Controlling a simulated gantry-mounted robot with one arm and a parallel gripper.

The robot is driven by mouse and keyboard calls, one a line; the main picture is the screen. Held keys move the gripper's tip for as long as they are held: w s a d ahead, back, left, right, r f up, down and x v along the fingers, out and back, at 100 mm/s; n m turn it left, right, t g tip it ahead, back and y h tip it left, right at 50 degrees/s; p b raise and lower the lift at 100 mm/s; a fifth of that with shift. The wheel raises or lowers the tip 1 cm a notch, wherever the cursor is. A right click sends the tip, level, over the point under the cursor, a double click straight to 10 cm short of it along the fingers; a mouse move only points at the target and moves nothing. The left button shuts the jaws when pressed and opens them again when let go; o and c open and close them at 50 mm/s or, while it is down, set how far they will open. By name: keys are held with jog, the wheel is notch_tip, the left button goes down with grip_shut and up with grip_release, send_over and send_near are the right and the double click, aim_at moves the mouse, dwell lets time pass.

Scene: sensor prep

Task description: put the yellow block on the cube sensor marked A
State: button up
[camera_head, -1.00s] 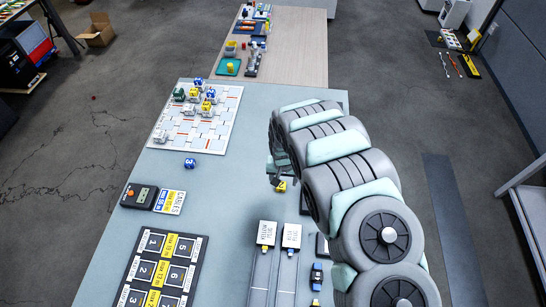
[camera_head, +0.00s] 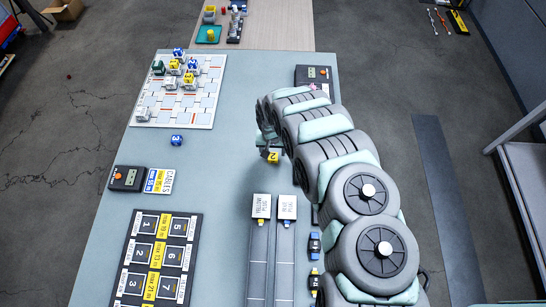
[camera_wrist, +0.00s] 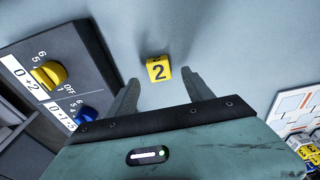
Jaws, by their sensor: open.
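The yellow block (camera_wrist: 157,68), marked 2, sits on the grey-blue table. It also shows in the head view (camera_head: 273,157), just beside my gripper (camera_head: 264,146). In the wrist view my gripper (camera_wrist: 160,82) is open, with one finger on each side. The block lies just beyond the fingertips, roughly midway between them, and nothing is held. I cannot make out a cube sensor marked A in either view.
A panel with yellow and blue knobs (camera_wrist: 50,75) is at left in the wrist view. A white patterned board (camera_head: 205,110) carries several cubes. A blue cube (camera_head: 177,140) stands alone. Two grey rails (camera_head: 258,250) and a numbered tray (camera_head: 140,222) lie nearer.

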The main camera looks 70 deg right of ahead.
aim_at(273, 156)
jog(key=shift+d+f, duration=0.1)
jog(key=shift+f, duration=1.75)
jog(key=shift+c, duration=0.3)
grip_shut()
